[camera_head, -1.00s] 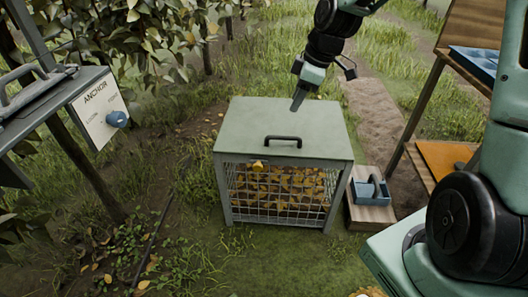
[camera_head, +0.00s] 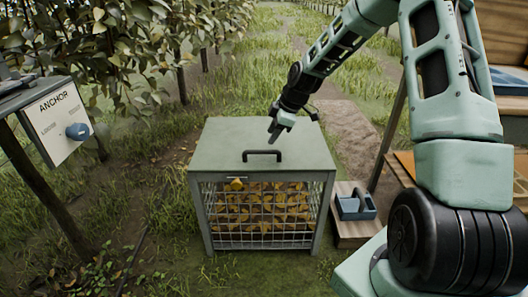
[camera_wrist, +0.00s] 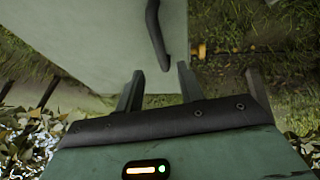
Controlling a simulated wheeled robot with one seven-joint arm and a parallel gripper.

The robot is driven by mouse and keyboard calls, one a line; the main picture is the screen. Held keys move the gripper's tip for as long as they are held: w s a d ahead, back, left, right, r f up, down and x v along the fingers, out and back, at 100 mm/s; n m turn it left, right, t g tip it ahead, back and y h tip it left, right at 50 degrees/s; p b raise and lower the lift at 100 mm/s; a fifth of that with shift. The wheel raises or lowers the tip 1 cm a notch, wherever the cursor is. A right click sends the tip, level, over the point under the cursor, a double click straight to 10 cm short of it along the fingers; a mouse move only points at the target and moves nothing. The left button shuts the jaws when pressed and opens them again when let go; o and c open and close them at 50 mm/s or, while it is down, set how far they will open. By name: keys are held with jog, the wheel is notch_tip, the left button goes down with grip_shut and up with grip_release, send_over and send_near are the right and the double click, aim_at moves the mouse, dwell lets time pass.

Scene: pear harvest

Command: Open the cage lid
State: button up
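The cage (camera_head: 206,207) stands on the grass, a box with wire mesh sides and yellow-brown leaves or fruit inside. Its flat grey-green lid (camera_head: 225,140) lies shut on top, with a black bar handle (camera_head: 262,154) near the front edge. My gripper (camera_head: 276,132) is above the lid, just behind and right of the handle. In the wrist view my gripper's two fingers (camera_wrist: 160,88) are apart with nothing between them, and the handle (camera_wrist: 155,30) lies just beyond the fingertips.
A wooden block with a blue tray-like object (camera_head: 356,205) stands right of the cage. A wooden shelf table (camera_head: 510,160) is at the far right. A panel marked ANCHOR with a blue knob (camera_head: 78,131) is at the left. Grass in front of the cage is clear.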

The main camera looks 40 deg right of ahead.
aim_at(264, 151)
jog(key=b+x, duration=0.1)
jog(key=x, duration=0.6)
jog(key=shift+a+f+b, duration=0.1)
jog(key=shift+f+b, duration=0.15)
jog(key=shift+b, duration=0.05)
jog(key=shift+c, duration=0.4)
jog(key=shift+w, duration=0.1)
grip_shut()
